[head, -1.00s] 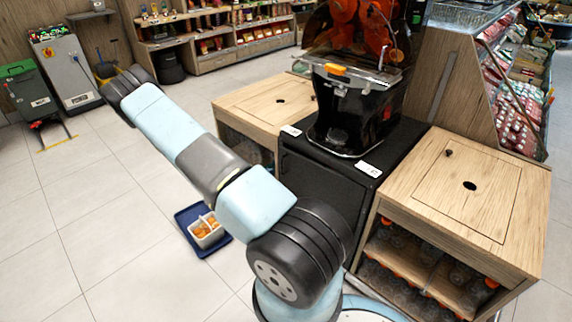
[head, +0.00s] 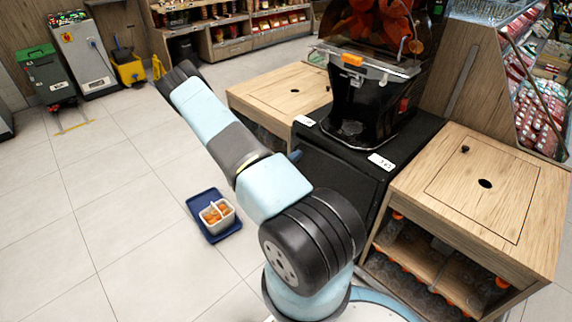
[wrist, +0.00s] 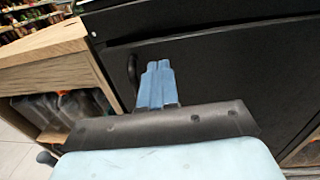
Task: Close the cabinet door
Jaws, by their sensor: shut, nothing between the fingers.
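The black cabinet (head: 400,150) stands under the juicer, between two wooden units. Its black door (wrist: 220,75) fills much of the wrist view, with a dark curved handle (wrist: 132,70) near the left edge. The door looks flush or nearly so; I cannot tell whether a small gap remains. My gripper (wrist: 158,68) has its blue fingers together and empty, in front of the door just right of the handle. I cannot tell whether they touch the door. In the head view my arm hides much of the door front.
The orange juicer (head: 365,85) stands on the cabinet. Wooden units stand left (head: 270,92) and right (head: 470,190) of it. A blue tray (head: 197,207) with a white box of oranges (head: 217,214) lies on the floor. The tiled floor at left is mostly clear.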

